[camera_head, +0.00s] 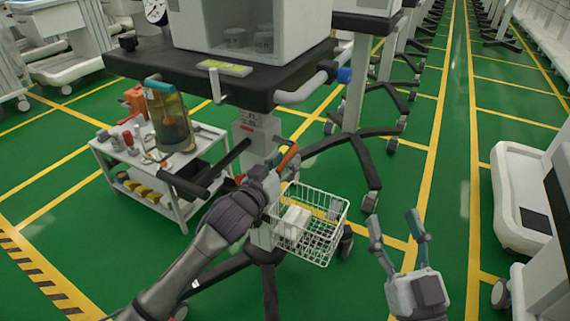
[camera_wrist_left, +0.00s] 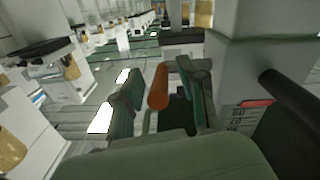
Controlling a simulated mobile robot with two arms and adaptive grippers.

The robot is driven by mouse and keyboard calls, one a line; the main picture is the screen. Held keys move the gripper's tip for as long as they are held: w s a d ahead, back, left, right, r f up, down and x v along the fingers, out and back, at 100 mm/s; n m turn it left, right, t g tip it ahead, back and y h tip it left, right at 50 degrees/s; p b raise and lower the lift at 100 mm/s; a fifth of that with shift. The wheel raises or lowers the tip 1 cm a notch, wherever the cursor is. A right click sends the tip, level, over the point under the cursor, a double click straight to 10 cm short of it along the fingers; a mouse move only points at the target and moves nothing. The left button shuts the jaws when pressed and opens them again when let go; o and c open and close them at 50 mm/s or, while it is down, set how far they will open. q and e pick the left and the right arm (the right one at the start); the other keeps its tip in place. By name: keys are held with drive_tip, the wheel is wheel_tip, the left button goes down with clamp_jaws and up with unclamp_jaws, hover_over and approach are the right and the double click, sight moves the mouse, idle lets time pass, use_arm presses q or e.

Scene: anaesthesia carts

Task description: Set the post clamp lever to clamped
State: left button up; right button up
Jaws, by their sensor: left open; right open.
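The post clamp lever (camera_head: 289,156) is an orange handle beside the pale post (camera_head: 249,128) under the cart's dark top. In the left wrist view the orange lever (camera_wrist_left: 158,88) stands between my two fingers, with the post (camera_wrist_left: 245,75) to the right. My left gripper (camera_head: 282,165) is open around the lever; I cannot tell whether a finger touches it. The lever's pivot is hidden behind the gripper. My right gripper (camera_head: 394,220) is open and empty, apart from the cart at the lower right.
A dark bar (camera_wrist_left: 292,100) juts out near the post. A side trolley (camera_head: 180,207) with tools stands at left. Green floor is clear around my right gripper.

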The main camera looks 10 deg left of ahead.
use_arm(q)
drive_tip(key=shift+w, duration=0.1)
use_arm(e)
drive_tip(key=shift+r, duration=0.15)
use_arm(q)
drive_tip(key=shift+c, duration=0.3)
clamp_jaws()
